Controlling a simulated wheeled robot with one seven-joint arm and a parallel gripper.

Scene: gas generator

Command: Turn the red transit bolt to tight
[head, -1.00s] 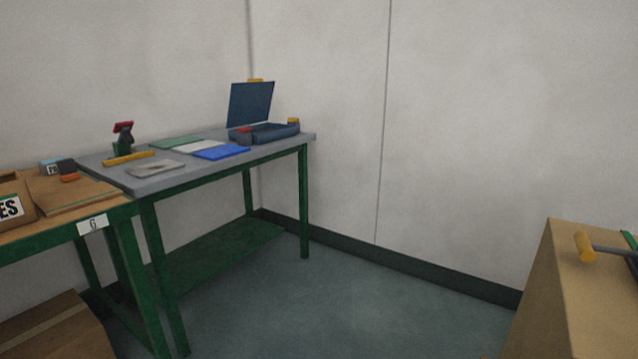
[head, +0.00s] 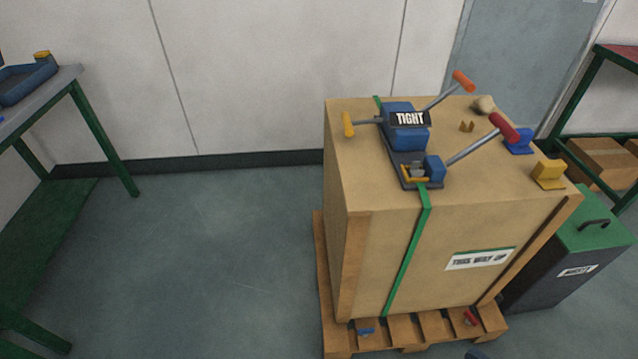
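A small red bolt-like piece (head: 470,317) shows low at the front right of the wooden pallet (head: 340,336), under the large crate (head: 385,240). It is too small to read its turn position. A similar blue piece (head: 366,332) sits to its left on the pallet. On top of the crate is a blue strap device (head: 408,138) with a black TIGHT sign (head: 410,119). Levers with a yellow grip (head: 348,124), an orange grip (head: 464,81) and a red grip (head: 504,127) stick out of it. My gripper is not recognisable in view.
A green strap (head: 408,255) runs down the crate's front. A green-lidded waste bin (head: 570,250) stands close at its right. A green-legged bench (head: 85,120) is at the left. The floor between bench and crate is clear. A dark blue bit (head: 478,354) shows at the bottom edge.

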